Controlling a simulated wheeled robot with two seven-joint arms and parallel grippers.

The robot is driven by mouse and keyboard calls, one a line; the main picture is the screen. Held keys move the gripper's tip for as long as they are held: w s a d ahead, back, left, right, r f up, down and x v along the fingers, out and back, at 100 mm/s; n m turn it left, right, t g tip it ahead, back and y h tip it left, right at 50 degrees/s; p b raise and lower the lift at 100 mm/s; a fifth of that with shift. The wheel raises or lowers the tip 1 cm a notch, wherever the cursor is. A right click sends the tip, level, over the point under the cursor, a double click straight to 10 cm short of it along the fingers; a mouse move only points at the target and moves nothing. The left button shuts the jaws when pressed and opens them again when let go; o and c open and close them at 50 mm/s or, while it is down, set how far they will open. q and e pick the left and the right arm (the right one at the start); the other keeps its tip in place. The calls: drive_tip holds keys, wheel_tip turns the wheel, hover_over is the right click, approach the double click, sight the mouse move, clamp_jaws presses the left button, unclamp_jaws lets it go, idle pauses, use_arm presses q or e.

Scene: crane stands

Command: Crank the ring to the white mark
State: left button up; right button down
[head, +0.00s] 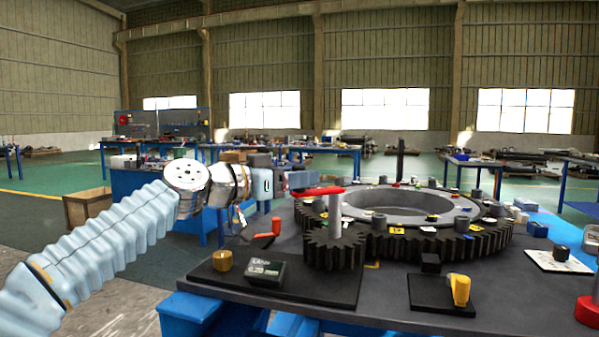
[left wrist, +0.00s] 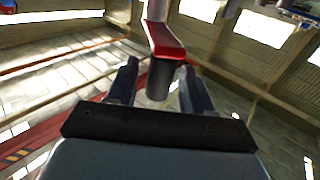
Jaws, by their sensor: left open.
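The large dark toothed ring (head: 490,238) lies flat on the bench, with a grey inner ring and several small tags and blocks on top. A small pinion gear (head: 335,250) meshes at its near left, with a grey post rising from it. A red crank arm (head: 318,191) sits on the post. My left gripper (head: 303,180) is open at the crank's left end. In the left wrist view, the crank's dark handle (left wrist: 159,76) stands between the open fingers (left wrist: 158,88), with the red arm (left wrist: 166,40) above. I cannot tell which tag is the white mark. My right gripper is out of view.
A small display box (head: 266,271), a brass-coloured knob (head: 222,260) and a yellow-handled part (head: 459,289) stand on the bench's front. An orange-red handle (head: 268,231) stands left of the pinion. A white card (head: 557,261) with a dark knob lies right.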

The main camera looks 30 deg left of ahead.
use_arm(q)
drive_tip(key=shift+w+d, duration=0.15)
drive_tip(key=shift+w, duration=0.15)
clamp_jaws()
drive_tip(key=shift+d+f+y, duration=0.1)
drive_tip(key=shift+y, duration=0.2)
